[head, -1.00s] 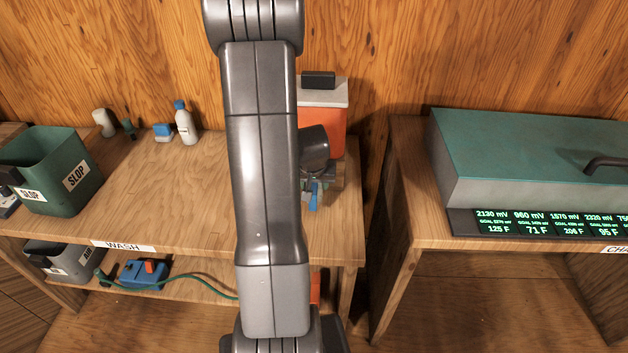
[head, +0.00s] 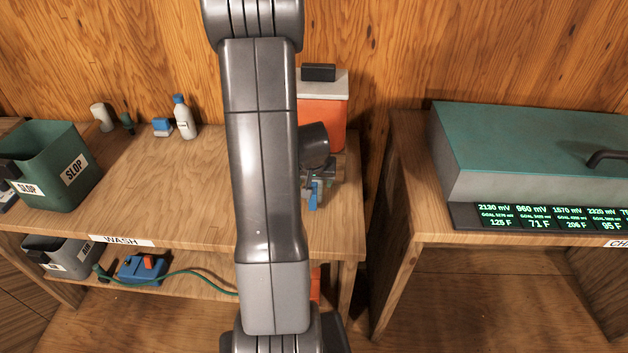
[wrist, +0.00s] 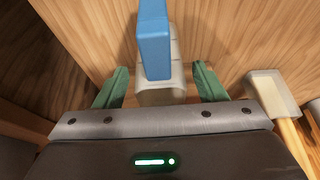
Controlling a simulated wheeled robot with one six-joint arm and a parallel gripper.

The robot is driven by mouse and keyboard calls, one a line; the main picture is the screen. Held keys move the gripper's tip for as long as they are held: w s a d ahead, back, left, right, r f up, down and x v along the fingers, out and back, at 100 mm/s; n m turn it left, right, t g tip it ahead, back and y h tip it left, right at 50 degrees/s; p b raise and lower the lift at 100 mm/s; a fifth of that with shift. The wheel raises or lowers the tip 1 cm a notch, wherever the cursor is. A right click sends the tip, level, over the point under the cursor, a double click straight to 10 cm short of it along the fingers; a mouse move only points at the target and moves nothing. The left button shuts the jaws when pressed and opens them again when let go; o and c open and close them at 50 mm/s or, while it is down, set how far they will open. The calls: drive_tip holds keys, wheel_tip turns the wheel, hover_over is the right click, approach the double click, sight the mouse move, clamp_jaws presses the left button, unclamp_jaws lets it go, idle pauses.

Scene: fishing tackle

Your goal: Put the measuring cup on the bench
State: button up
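In the wrist view, a pale, boxy thing with a tall blue part (wrist: 154,45) stands between the two green fingers of my gripper (wrist: 161,85). It may be the measuring cup, but I cannot be sure. A gap shows on each side of it, so the fingers look open around it, apart from its sides. In the head view, my gripper (head: 325,168) is at the right end of the wooden wash bench (head: 170,200), partly hidden by my arm. The blue part (head: 313,195) shows just below it. Contact with the bench is not clear.
An orange cooler with a pale lid (head: 322,110) stands behind my gripper. A green slop bin (head: 60,170), a blue-capped bottle (head: 184,120) and small items are on the left. A second bench with a green-lidded box (head: 520,140) stands right, across a gap. The bench's middle front is clear.

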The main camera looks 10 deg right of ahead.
idle(0.3)
drive_tip(key=p+v, duration=0.2)
drive_tip(key=v, duration=1.1)
drive_tip(key=shift+w+r, duration=0.15)
drive_tip(key=shift+w, duration=0.1)
